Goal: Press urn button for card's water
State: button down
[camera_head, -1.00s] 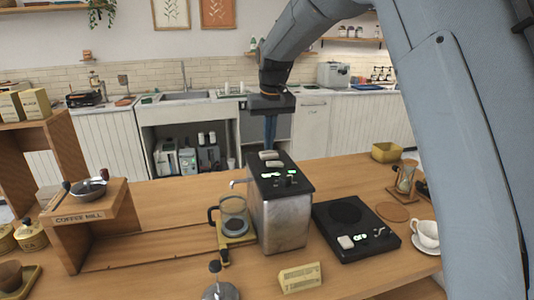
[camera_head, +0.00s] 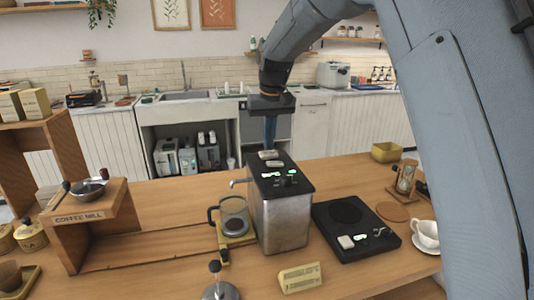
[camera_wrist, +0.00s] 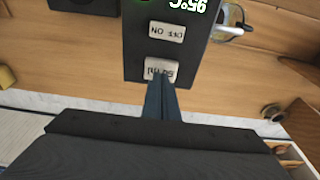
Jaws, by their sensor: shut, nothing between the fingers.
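The urn (camera_head: 281,222) is a steel box with a black top and a lit green display, standing mid-counter. Its top carries two pale buttons, also in the wrist view: one nearer the display (camera_wrist: 166,32) and one at the edge by my fingers (camera_wrist: 160,66). Their labels appear upside down and I cannot read them surely. My gripper (camera_wrist: 160,88) is shut and empty, its blue fingers pointing down with the tips at the edge button, partly covering it. Contact cannot be told surely. The small yellow card (camera_head: 300,277) stands in front of the urn, its print too small to read.
A glass jug (camera_head: 233,216) stands left of the urn, near its spout. A black scale (camera_head: 355,226) and a white cup (camera_head: 425,234) are to the right. A wooden coffee mill stand (camera_head: 92,216) is at left. Counter behind the jug is clear.

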jog(key=shift+f, duration=0.7)
jog(key=shift+r, duration=0.1)
jog(key=shift+r+p, duration=0.5)
jog(key=shift+r, duration=0.2)
jog(key=shift+f+b, duration=0.35)
jog(key=shift+f, duration=0.45)
dwell(1.8)
jog(key=shift+r, duration=0.15)
jog(key=shift+r+p, duration=0.65)
jog(key=shift+p, duration=0.05)
